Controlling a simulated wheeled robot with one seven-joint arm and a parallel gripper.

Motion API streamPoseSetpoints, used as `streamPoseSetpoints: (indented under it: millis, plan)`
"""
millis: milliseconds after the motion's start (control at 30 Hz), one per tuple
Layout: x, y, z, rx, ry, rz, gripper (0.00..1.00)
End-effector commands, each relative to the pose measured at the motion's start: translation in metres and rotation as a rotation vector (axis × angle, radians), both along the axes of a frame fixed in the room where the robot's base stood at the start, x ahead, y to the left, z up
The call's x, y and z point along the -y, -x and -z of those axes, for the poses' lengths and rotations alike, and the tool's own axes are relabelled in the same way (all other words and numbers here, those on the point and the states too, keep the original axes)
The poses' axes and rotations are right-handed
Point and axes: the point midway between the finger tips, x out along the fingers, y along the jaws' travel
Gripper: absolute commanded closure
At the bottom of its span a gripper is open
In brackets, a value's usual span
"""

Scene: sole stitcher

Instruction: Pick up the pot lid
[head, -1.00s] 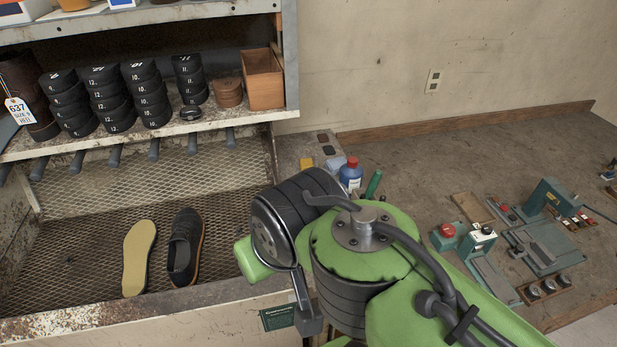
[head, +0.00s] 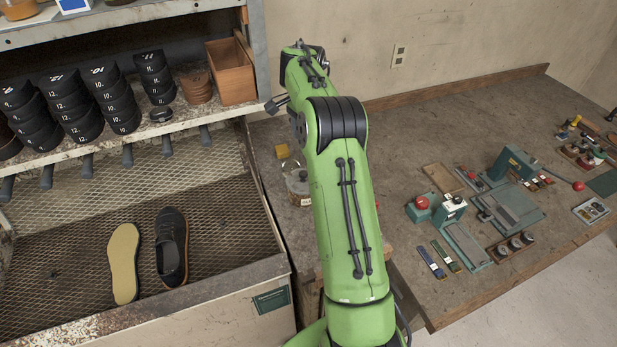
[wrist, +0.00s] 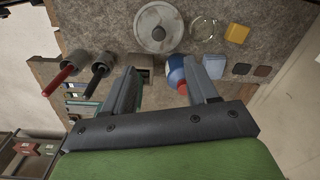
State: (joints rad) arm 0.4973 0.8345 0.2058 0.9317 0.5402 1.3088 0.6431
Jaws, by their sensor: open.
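The pot lid (wrist: 158,27) is a round grey metal disc with a dark central knob, at the top middle of the wrist view. It sits on the worn bench top. In the head view, a pot with a round top (head: 297,186) shows beside my green arm, partly hidden by it. My gripper (wrist: 161,68) is open, and its two fingers point toward the bench with nothing held. The lid is beyond the fingertips and apart from them. In the head view the fingers cannot be made out clearly.
A blue bottle with a red cap (wrist: 177,72) stands close to the right finger in the wrist view. A clear glass ring (wrist: 203,28) and a yellow block (wrist: 237,33) are right of the lid. Cups with red (wrist: 67,76) and black handles are left. Teal machines (head: 510,200) stand farther right.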

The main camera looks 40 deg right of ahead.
Motion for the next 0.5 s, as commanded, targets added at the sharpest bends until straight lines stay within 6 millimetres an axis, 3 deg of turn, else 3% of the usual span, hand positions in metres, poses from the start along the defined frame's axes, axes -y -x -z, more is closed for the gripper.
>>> streamPoseSetpoints:
  millis: [33, 200, 500]
  plan:
    - [0.0, 0.001, 0.019, -0.005, -0.004, 0.0, 0.42]
    - [-0.001, -0.001, 0.062, -0.006, -0.004, -0.002, 0.42]
    - [-0.002, -0.002, 0.104, -0.005, -0.003, -0.005, 0.42]
